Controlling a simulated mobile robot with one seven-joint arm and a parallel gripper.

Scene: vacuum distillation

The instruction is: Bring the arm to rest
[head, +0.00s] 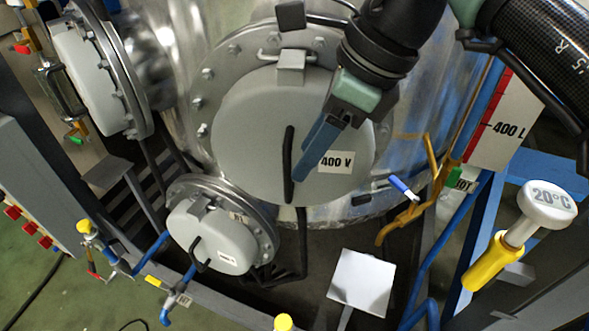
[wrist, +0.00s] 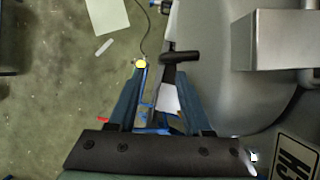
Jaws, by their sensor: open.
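My gripper (head: 304,165) has blue fingers and hangs in front of the large round grey hatch (head: 245,140) of the metal tank, just right of the hatch's black handle (head: 289,165). A black bar-shaped handle (wrist: 183,56) shows just past the right fingertip. I cannot tell the gap between fingers and hatch.
A smaller round hatch (head: 213,242) is at lower left and another hatch (head: 92,82) at upper left. A white plate (head: 361,281) is below.

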